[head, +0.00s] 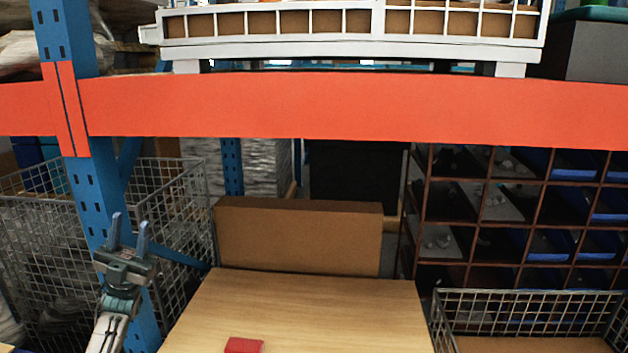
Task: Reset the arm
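My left gripper (129,232) is at the left of the head view, raised in front of the blue rack post. Its two fingers point up and stand apart with nothing between them, so it is open and empty. Its arm comes in from the bottom left. My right gripper and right arm are not in view.
A wooden table (310,308) lies at the bottom middle, with a red object (243,345) at its near edge. A cardboard box (298,236) stands behind it. An orange beam (350,108) crosses above. A blue post (88,205) and wire baskets (530,312) flank the table.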

